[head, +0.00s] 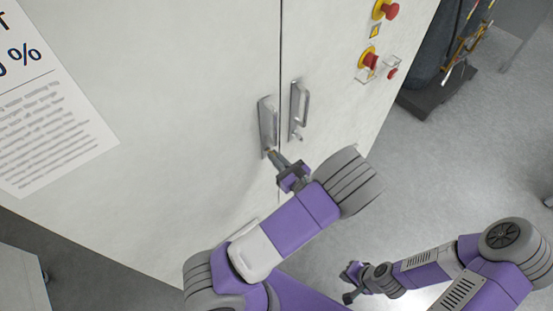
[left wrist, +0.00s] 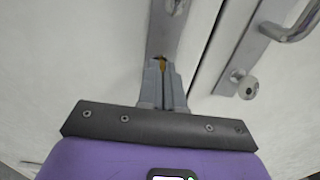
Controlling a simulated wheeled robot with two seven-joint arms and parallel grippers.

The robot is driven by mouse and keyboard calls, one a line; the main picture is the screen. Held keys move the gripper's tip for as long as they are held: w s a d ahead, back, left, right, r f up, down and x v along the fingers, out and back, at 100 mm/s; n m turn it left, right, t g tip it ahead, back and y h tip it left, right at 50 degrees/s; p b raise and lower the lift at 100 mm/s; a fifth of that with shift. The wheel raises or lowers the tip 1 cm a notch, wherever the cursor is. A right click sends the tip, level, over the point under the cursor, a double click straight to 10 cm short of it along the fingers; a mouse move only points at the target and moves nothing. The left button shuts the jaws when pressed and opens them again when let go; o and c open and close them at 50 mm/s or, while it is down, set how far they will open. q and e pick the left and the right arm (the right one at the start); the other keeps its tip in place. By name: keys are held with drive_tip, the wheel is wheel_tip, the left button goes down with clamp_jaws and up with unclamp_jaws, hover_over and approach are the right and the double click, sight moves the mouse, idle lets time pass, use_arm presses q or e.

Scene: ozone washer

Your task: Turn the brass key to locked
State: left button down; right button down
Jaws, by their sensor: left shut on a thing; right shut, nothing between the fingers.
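The brass key (left wrist: 162,60) shows as a small gold-brown bit at the lower end of the left door's handle plate (head: 267,122). My left gripper (head: 274,156) is shut on the key, with its fingertips (left wrist: 160,66) close to the plate in the left wrist view. The fingers hide most of the key, and its turn angle cannot be told. My right gripper (head: 348,283) is shut and empty, low over the floor at the lower right, away from the cabinet.
The right door has its own handle (head: 300,108), with a round lock knob (left wrist: 248,88) below it, close to the right of my left gripper. Red emergency buttons (head: 370,61) sit at the cabinet's right side. Grey floor (head: 440,160) is open to the right.

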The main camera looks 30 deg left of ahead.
idle(0.3)
use_arm(q)
drive_tip(key=c, duration=1.3)
unclamp_jaws()
drive_tip(key=v, duration=0.7)
drive_tip(key=shift+d, duration=0.25)
drive_tip(key=shift+s, duration=0.15)
